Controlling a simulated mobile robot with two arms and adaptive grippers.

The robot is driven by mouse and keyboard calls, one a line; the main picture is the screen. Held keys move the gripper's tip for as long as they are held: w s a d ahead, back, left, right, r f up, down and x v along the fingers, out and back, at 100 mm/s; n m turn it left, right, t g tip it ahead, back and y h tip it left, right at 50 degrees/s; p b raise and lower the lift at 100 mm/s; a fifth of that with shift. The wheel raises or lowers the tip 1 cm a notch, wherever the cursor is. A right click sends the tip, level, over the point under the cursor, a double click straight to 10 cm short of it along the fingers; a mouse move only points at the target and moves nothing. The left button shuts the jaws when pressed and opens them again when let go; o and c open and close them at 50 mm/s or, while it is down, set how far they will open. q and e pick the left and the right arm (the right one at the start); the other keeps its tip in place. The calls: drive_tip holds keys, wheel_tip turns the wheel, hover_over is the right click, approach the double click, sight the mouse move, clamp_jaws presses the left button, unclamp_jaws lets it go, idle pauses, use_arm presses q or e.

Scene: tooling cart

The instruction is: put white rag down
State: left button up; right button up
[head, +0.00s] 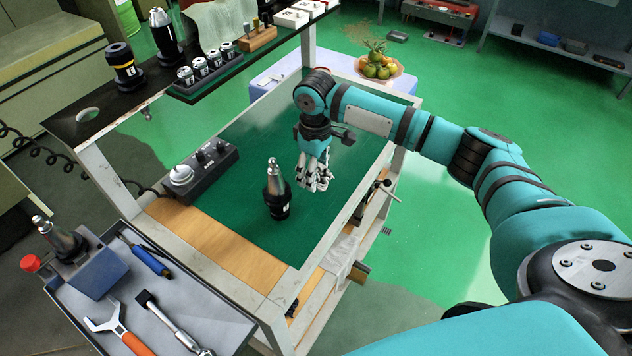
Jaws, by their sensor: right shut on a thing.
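My right gripper (315,182) points down over the green work surface of the cart (230,200), to the right of a tool holder. It is shut on a small whitish thing, taken as the white rag; the fingers hide most of it and its outline is hard to make out. I cannot tell whether it touches the surface. My left gripper is not in view.
A black tool holder with a metal cone (277,192) stands upright left of my right gripper. A dark control box (200,172) sits further left. A grey tray with tools (185,300) is at the lower left. The green surface around the gripper is mostly clear.

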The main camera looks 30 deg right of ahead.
wheel_tip(320, 180, down, 2)
drive_tip(key=shift+s+f, duration=0.15)
drive_tip(key=shift+f+p, duration=0.95)
drive_tip(key=shift+p, duration=0.2)
drive_tip(key=shift+f, duration=0.2)
drive_tip(key=o, duration=0.8)
drive_tip(key=shift+o, duration=1.2)
drive_tip(key=shift+f, duration=0.1)
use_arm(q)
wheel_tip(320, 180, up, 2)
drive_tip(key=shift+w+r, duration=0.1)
